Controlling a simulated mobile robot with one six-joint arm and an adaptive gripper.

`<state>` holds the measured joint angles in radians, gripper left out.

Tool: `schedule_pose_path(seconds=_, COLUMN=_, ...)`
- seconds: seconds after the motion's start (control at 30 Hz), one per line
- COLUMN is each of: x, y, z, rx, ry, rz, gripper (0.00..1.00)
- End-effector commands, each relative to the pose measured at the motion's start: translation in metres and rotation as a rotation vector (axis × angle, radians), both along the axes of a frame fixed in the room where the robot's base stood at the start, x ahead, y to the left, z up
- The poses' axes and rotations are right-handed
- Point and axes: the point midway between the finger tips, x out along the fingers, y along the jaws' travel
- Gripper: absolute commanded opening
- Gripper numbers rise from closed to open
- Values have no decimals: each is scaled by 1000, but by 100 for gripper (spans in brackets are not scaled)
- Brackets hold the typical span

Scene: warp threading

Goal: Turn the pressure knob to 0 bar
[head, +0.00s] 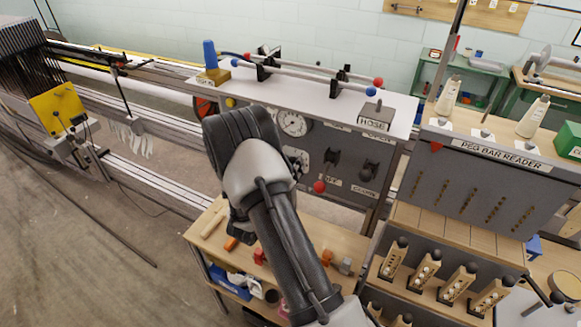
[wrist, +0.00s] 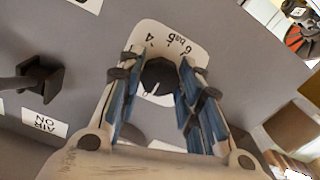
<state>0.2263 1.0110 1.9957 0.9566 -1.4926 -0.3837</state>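In the wrist view the black pressure knob (wrist: 158,76) sits on a white scale plate (wrist: 180,34) marked with 4, 5, 6 and "bar", seen upside down. A white pointer line on the knob points toward the lower left of the picture. The rest of the scale is hidden by the knob and gripper. My gripper (wrist: 158,62) has its blue-padded fingers on either side of the knob, with narrow gaps showing, so it looks open around it. In the head view my arm hides the knob and most of the gripper, in front of the grey panel (head: 340,137).
A black lever (wrist: 40,78) stands out left of the knob, by an "AIR ON" label (wrist: 45,122). In the head view, a pressure gauge (head: 293,122), black switches (head: 331,158) and a red ball knob (head: 319,187) are close to my arm. A wooden shelf (head: 213,235) lies below.

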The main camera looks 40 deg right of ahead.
Motion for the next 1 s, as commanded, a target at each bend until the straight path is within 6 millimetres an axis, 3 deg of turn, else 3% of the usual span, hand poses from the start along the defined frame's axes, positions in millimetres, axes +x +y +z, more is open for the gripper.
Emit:
schedule_pose_path(seconds=0.3, x=0, y=0, z=0, rx=0, ry=0, rz=1, gripper=53)
schedule_pose_path(seconds=0.67, x=-1, y=3, z=0, rx=1, ry=-1, rz=1, gripper=53)
schedule_pose_path(seconds=0.83, x=-8, y=25, z=0, rx=0, ry=1, rz=5, gripper=53)
schedule_pose_path(seconds=1.0, x=-22, y=59, z=0, rx=0, ry=1, rz=6, gripper=53)
